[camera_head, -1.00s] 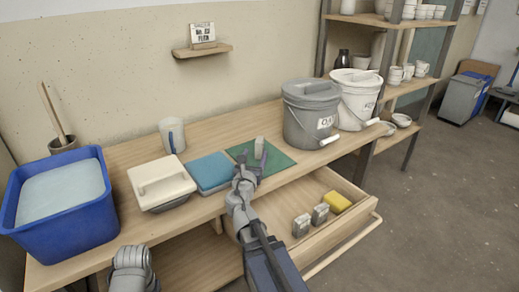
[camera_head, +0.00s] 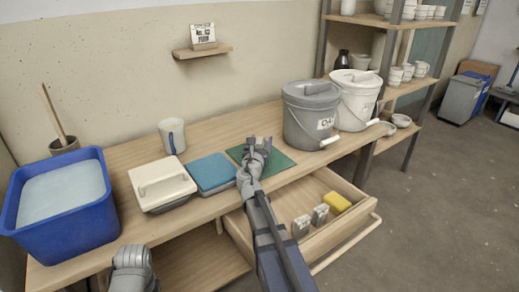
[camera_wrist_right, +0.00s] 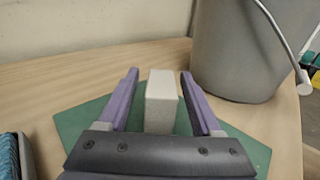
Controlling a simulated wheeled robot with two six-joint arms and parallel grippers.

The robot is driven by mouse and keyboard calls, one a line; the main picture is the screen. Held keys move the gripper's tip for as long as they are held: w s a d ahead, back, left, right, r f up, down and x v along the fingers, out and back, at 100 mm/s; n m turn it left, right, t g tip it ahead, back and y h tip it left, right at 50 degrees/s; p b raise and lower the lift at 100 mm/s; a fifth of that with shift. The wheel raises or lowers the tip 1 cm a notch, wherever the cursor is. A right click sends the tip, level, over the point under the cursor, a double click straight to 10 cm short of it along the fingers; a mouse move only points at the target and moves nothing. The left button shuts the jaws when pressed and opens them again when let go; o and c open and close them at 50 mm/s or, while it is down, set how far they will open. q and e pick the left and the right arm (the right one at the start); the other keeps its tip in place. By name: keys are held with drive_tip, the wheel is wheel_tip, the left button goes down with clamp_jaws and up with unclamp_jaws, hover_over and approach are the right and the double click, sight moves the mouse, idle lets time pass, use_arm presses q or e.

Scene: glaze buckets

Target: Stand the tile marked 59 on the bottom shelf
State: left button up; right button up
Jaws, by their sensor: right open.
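A pale grey upright block (camera_wrist_right: 161,100), perhaps the tile, stands on a green mat (camera_head: 283,160) on the bench; no number is legible on it. My right gripper (camera_head: 260,142) reaches over the mat. In the right wrist view its two purple fingers (camera_wrist_right: 158,98) are open on either side of the block, with gaps visible. In the head view the gripper mostly hides the block. Two small grey labelled blocks (camera_head: 301,226) stand in the open drawer, their marks unreadable. A rack at right has a lower shelf (camera_head: 384,146) with bowls.
A grey lidded bucket (camera_head: 308,112) and a white one (camera_head: 354,100) stand right of the mat. The open drawer (camera_head: 325,240) juts out below, holding a yellow sponge (camera_head: 337,202).

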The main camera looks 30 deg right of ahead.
clamp_jaws()
idle(0.4)
